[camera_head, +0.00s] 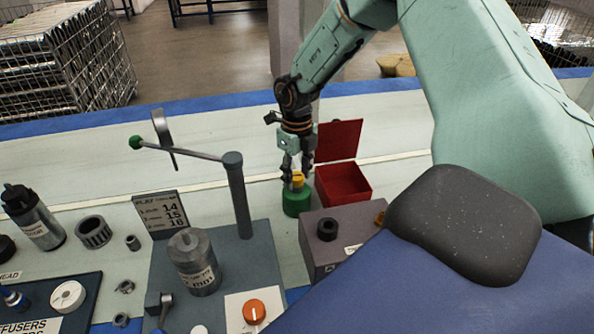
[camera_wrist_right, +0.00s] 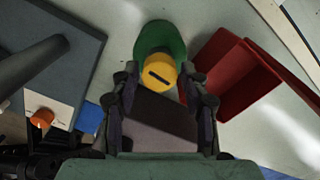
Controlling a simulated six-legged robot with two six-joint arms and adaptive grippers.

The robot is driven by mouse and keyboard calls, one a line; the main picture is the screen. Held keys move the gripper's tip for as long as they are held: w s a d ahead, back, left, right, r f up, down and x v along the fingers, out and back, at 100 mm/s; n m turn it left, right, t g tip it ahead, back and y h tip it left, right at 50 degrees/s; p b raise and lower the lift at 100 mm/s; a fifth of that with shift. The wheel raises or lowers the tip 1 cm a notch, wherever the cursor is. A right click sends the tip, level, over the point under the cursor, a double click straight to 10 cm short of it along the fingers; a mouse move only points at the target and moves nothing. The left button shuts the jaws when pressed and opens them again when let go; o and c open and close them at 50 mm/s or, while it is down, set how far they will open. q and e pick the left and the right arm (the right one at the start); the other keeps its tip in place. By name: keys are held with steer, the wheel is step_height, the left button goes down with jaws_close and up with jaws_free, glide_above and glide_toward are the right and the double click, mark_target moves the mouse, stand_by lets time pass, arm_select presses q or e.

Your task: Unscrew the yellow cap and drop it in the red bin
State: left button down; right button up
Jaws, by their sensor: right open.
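The yellow cap (camera_head: 298,178) sits on top of a green container (camera_head: 294,202) on the bench. In the right wrist view the yellow cap (camera_wrist_right: 159,70) shows a dark slot on its top, with the green body (camera_wrist_right: 160,38) behind it. My right gripper (camera_head: 296,172) points down with its fingers on either side of the cap. In the wrist view the right gripper (camera_wrist_right: 160,85) is open; contact with the cap cannot be told. The red bin (camera_head: 343,185) stands open just right of the container, and shows at the right of the wrist view (camera_wrist_right: 245,82). My left gripper is not in view.
A grey box (camera_head: 318,250) with a dark knob stands in front of the container and bin. A grey post with a green-knobbed lever (camera_head: 236,195) rises to the left. A grey cylinder (camera_head: 193,262) and an orange knob (camera_head: 254,312) are nearer. The bench behind is clear.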

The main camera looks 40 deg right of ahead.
steer(key=m+p, duration=0.1)
steer(key=m, duration=0.4)
stand_by(0.3)
jaws_close()
stand_by(0.5)
steer(key=shift+f+n+b, duration=0.1)
steer(key=shift+n+b, duration=0.6)
steer(key=shift+n, duration=0.9)
